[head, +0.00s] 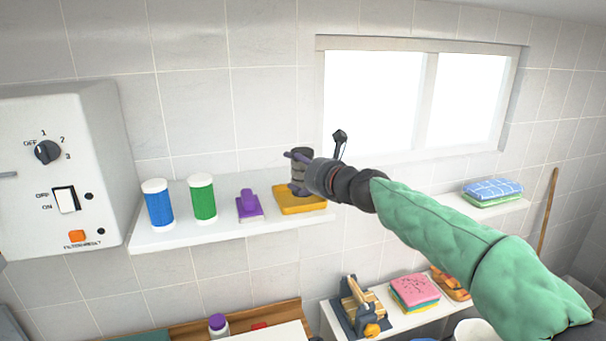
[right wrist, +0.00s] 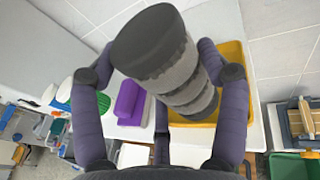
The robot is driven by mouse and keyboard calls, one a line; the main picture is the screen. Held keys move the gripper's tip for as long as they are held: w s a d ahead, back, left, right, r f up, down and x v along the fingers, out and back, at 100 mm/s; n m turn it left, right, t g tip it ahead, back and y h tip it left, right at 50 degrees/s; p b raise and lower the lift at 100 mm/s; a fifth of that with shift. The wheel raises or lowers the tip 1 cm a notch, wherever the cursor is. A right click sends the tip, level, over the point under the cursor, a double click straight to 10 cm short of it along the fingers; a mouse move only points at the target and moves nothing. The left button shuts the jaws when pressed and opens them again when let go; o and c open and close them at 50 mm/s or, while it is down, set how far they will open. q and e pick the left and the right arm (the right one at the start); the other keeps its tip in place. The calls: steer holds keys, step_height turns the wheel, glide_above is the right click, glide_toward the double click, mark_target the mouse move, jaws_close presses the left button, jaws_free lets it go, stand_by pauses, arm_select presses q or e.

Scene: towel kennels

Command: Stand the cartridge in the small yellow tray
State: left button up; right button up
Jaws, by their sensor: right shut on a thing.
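The cartridge (right wrist: 165,60) is a dark grey ribbed cylinder with a wide cap. In the head view the cartridge (head: 300,170) is upright, over the small yellow tray (head: 312,206) on the wall shelf. My right gripper (head: 290,160) is shut on the cartridge from the right side. In the right wrist view the gripper's purple fingers (right wrist: 165,85) flank the cartridge, and the yellow tray (right wrist: 238,75) lies behind it. Whether the cartridge's base touches the tray floor I cannot tell. My left gripper is not in view.
On the white shelf (head: 180,238), left of the tray, stand a purple block-like thing (head: 249,207), a green canister (head: 203,200) and a blue canister (head: 158,206). A control box (head: 60,170) is at the far left.

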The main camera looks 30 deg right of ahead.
steer(key=shift+w+d, duration=0.2)
steer(key=shift+w, duration=0.5)
steer(key=shift+w+d, duration=0.15)
steer(key=shift+w, duration=0.55)
steer(key=shift+s+f+b, duration=0.1)
steer(key=shift+f+b, duration=1.55)
steer(key=shift+f, duration=0.2)
steer(key=o, duration=1.2)
steer(key=shift+o, duration=0.2)
steer(key=shift+s, duration=0.15)
steer(key=s+r, duration=0.2)
steer(key=s, duration=0.9)
steer(key=shift+s+d, duration=0.25)
steer(key=shift+s, duration=0.05)
steer(key=shift+r, duration=0.15)
